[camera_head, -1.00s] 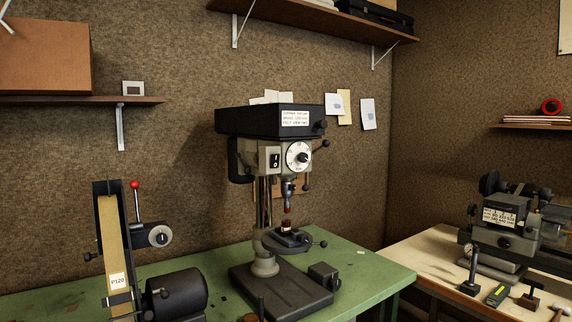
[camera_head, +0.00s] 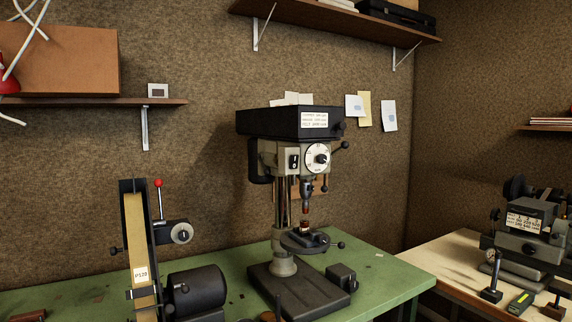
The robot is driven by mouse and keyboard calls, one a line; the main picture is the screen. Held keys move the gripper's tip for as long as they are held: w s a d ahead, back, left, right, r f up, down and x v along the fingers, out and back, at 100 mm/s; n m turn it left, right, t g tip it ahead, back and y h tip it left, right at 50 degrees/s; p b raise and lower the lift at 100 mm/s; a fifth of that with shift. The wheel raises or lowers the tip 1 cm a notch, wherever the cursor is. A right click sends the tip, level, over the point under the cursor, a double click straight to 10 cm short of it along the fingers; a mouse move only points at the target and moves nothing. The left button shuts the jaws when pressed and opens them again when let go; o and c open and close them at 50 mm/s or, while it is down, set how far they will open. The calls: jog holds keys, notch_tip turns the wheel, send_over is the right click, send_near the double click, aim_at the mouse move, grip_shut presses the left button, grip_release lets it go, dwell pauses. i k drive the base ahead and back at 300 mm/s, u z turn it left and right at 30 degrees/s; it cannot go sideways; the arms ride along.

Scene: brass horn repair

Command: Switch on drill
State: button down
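The drill (camera_head: 290,130) is a bench drill press with a black top cover, a grey head and a dark base. It stands on the green bench, right of the middle of the head view. A small black rocker switch (camera_head: 294,162) with white marks sits on the front of the head, left of the round white dial (camera_head: 317,158). The marks are too small to read its position. The chuck (camera_head: 306,190) points down over a small round table with a dark clamp on it. My gripper is not in view.
A belt sander (camera_head: 140,250) with a red-knobbed lever stands left of the drill on the green bench (camera_head: 378,262). A lathe-like machine (camera_head: 530,225) stands on a pale bench at right. Shelves hang above, one holding a cardboard box (camera_head: 70,60).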

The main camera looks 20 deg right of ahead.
aim_at(294, 158)
jog(key=u, duration=0.15)
jog(key=i, duration=1)
